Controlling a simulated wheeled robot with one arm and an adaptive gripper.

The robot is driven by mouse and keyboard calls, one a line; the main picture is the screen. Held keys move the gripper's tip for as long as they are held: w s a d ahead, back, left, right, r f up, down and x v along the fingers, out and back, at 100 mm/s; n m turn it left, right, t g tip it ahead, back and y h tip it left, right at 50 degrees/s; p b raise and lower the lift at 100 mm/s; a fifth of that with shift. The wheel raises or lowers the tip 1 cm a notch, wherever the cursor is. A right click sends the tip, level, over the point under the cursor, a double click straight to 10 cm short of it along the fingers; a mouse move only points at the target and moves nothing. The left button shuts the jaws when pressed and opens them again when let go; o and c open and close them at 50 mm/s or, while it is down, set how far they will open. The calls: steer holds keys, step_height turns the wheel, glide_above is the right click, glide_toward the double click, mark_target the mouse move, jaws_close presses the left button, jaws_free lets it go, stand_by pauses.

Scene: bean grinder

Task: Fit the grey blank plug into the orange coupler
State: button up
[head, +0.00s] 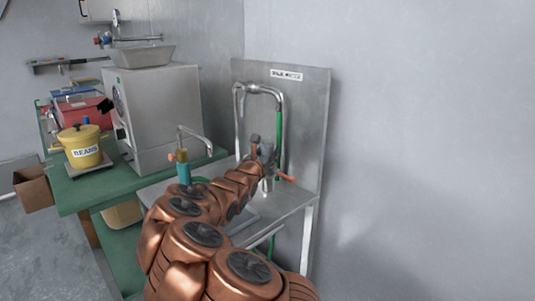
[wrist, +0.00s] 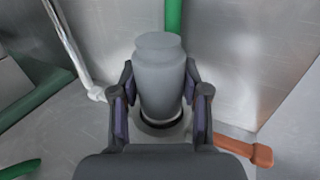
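The grey blank plug (wrist: 160,85) is a stepped grey cylinder in the middle of the wrist view. My gripper (wrist: 160,72) has a finger on each side of it, and the fingertips appear to be against its sides. A dark ring shows at the plug's lower end. In the head view my gripper (head: 265,150) is over the steel sink stand, and the plug is too small to make out clearly there. An orange bar (wrist: 247,149) sticks out at lower right in the wrist view; it also shows in the head view (head: 285,178). I cannot tell the coupler's orange body for certain.
A steel backplate (head: 310,130) with a bent pipe (head: 262,88) and a green hose (head: 279,125) stands behind my gripper. A tap (head: 195,135) is to its left. The grinder (head: 160,115) and a yellow bean pot (head: 80,147) stand on the green bench.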

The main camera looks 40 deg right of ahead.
steer(key=o, duration=0.4)
steer(key=shift+o, duration=0.2)
steer(key=shift+a, duration=0.1)
steer(key=v, duration=1.2)
stand_by(0.7)
